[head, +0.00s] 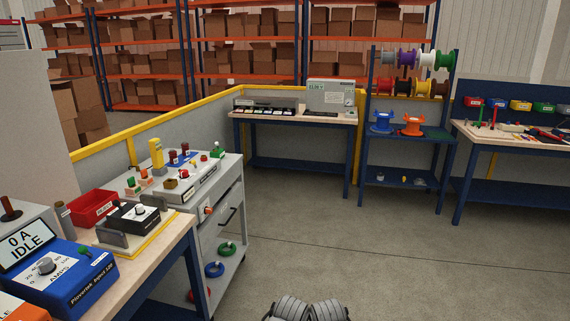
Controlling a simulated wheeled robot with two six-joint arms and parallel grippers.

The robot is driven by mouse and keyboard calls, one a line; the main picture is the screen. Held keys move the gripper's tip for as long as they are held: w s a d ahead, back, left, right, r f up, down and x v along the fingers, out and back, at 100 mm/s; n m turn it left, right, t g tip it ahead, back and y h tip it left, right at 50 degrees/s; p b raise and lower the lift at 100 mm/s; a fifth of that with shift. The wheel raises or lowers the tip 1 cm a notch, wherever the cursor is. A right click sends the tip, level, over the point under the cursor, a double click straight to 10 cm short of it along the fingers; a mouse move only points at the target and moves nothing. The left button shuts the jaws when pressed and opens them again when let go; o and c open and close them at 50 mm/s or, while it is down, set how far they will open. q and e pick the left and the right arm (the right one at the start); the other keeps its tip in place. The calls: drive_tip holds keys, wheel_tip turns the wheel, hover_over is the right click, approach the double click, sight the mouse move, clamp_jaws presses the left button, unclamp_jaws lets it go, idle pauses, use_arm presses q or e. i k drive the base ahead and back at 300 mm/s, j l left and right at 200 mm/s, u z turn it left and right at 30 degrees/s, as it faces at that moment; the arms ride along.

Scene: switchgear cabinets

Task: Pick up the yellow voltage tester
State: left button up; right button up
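The yellow voltage tester (156,153) is a tall, narrow yellow block. It stands upright on the top of a grey cart (228,190) at the left, near the cart's back edge. Small colored parts stand close around its foot, so its base is partly hidden.
A workbench with a blue power unit (62,278), a black dial box (133,216) and a red bin (93,207) is at the front left. A yellow rail (110,142) runs behind the cart. Open grey floor (340,235) lies to the right.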

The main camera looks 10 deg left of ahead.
sight(154, 144)
drive_tip(key=i+l, duration=0.15)
drive_tip(key=i, duration=1.65)
drive_tip(key=i+j+u, duration=0.1)
drive_tip(key=i+u, duration=0.25)
drive_tip(key=i, duration=0.35)
drive_tip(key=i+l+u, duration=0.1)
drive_tip(key=i+u, duration=0.3)
drive_tip(key=i, duration=0.25)
drive_tip(key=u, duration=0.35)
